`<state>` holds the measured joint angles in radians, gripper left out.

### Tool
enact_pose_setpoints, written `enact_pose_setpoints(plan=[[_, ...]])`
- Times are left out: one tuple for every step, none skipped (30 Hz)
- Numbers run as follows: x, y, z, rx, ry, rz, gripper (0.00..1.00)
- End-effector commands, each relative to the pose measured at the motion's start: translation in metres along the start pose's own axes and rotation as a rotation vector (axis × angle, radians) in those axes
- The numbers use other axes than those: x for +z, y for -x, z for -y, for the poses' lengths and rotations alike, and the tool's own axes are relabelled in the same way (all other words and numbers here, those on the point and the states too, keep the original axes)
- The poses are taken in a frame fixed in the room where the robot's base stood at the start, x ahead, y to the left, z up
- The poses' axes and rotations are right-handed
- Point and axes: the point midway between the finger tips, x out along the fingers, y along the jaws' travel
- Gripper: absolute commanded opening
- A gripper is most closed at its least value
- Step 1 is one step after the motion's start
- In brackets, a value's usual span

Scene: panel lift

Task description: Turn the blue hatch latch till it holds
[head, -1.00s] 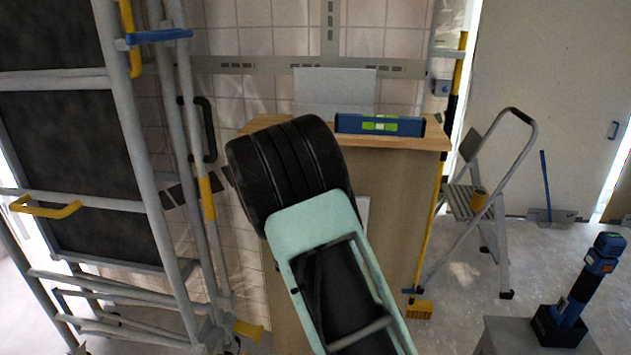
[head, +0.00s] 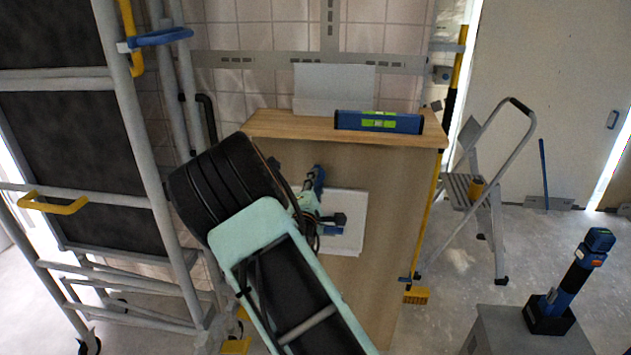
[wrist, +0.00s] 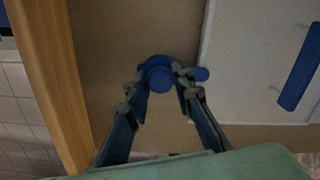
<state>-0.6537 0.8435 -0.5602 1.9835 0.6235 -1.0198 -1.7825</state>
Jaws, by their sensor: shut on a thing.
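The blue latch (wrist: 160,76) shows in the wrist view as a round knob with a short tab pointing right, its tip at the edge of the pale hatch (wrist: 245,75). My gripper (wrist: 163,84) is shut on the latch, with one finger on each side of the knob. In the head view the white hatch (head: 352,205) is set in the front of the wooden cabinet. My gripper and wrist cover its left part. I cannot tell from the head view how the latch is turned. A blue bar handle (wrist: 301,70) is on the hatch.
A blue spirit level (head: 378,122) lies on the cabinet top (head: 290,124). A scaffold frame (head: 125,120) stands close on the left. A step ladder (head: 490,190) and a grey box with a blue tool (head: 575,285) are on the right. Floor shows between them.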

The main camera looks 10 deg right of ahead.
Motion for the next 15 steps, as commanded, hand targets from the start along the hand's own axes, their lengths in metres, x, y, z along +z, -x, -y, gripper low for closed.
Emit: enact_pose_setpoints(plan=[[0.0001, -0.0001, -0.0003, 0.001, 0.004, 0.0, 0.0], [0.0001, -0.0001, -0.0003, 0.001, 0.005, 0.0, 0.0], [0.0002, -0.0001, -0.0002, 0.001, 0.005, 0.0, 0.0], [0.0001, -0.0001, -0.0002, 0.001, 0.005, 0.0, 0.0], [0.0001, -0.0001, -0.0002, 0.001, 0.005, 0.0, 0.0], [0.0001, -0.0001, -0.0002, 0.001, 0.005, 0.0, 0.0], [0.0001, -0.0001, -0.0002, 0.001, 0.005, 0.0, 0.0], [0.0001, -0.0001, -0.0002, 0.001, 0.005, 0.0, 0.0], [0.0001, -0.0001, -0.0002, 0.001, 0.005, 0.0, 0.0], [0.0001, -0.0001, -0.0002, 0.001, 0.005, 0.0, 0.0], [0.0001, -0.0001, -0.0002, 0.001, 0.005, 0.0, 0.23], [0.0001, -0.0001, -0.0002, 0.001, 0.004, 0.0, 0.27], [0.0001, -0.0001, -0.0002, 0.001, 0.004, 0.0, 0.31], [0.0001, -0.0001, -0.0002, 0.0, 0.004, 0.0, 0.34], [0.0001, -0.0001, -0.0002, 0.001, 0.004, 0.0, 0.38]])
